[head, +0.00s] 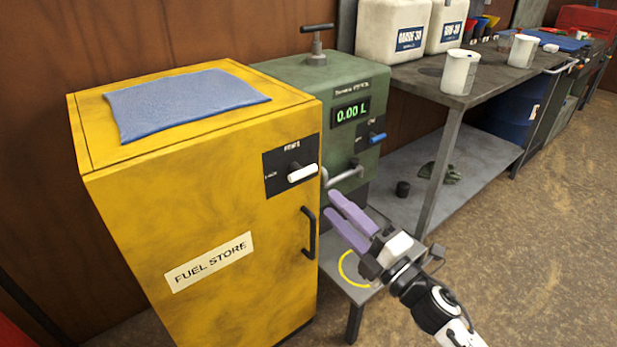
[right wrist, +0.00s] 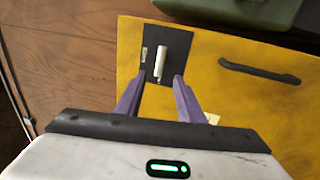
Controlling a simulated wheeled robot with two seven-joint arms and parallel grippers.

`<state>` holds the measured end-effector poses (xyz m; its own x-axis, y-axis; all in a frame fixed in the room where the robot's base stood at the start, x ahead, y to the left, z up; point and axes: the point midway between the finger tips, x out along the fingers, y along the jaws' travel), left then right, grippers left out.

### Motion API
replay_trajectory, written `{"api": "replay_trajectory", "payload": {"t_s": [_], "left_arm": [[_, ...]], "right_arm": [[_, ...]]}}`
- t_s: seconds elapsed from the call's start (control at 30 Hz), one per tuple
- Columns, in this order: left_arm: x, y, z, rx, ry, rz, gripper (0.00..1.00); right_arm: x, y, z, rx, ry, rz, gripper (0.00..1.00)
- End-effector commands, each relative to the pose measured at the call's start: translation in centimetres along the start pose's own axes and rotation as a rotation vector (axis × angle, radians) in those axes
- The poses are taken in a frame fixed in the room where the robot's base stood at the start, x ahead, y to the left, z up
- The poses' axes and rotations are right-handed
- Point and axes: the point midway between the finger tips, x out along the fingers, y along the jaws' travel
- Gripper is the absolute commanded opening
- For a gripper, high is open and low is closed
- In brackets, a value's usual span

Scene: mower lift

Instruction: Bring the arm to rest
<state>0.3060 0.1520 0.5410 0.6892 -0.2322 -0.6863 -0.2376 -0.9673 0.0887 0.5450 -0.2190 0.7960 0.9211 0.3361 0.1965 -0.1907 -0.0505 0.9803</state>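My right gripper (head: 351,222) is in front of the fuel dispenser, just right of the yellow fuel store cabinet (head: 215,195). Its two purple fingers are apart with nothing seen between them. In the right wrist view the open fingers (right wrist: 158,82) point toward the cabinet's front, on either side of the white switch handle (right wrist: 160,58) on its black plate. That handle also shows in the head view (head: 302,173), clear of the fingers. My left gripper is not in either view.
The green dispenser (head: 320,75) reads 0.00 L, with a spout and a low stand with a yellow ring (head: 352,270) below. A black door handle (head: 309,233) sticks out from the cabinet. A workbench (head: 425,82) holds white jugs and cups. Floor at right is clear.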

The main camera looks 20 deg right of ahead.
Motion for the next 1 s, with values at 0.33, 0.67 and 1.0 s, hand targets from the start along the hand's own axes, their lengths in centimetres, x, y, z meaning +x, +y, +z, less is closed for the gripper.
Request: {"api": "replay_trajectory", "payload": {"t_s": [0.33,0.67,1.0], "left_arm": [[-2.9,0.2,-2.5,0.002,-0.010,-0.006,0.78],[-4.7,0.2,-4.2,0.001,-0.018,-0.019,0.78],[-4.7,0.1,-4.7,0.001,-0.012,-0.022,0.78]], "right_arm": [[-7.1,-6.0,-2.1,0.646,-0.281,-0.252,0.35],[-21.6,-13.7,-12.2,1.446,-0.765,-0.637,0.35],[-24.0,-14.3,-14.5,1.558,-0.847,-0.698,0.35]]}}
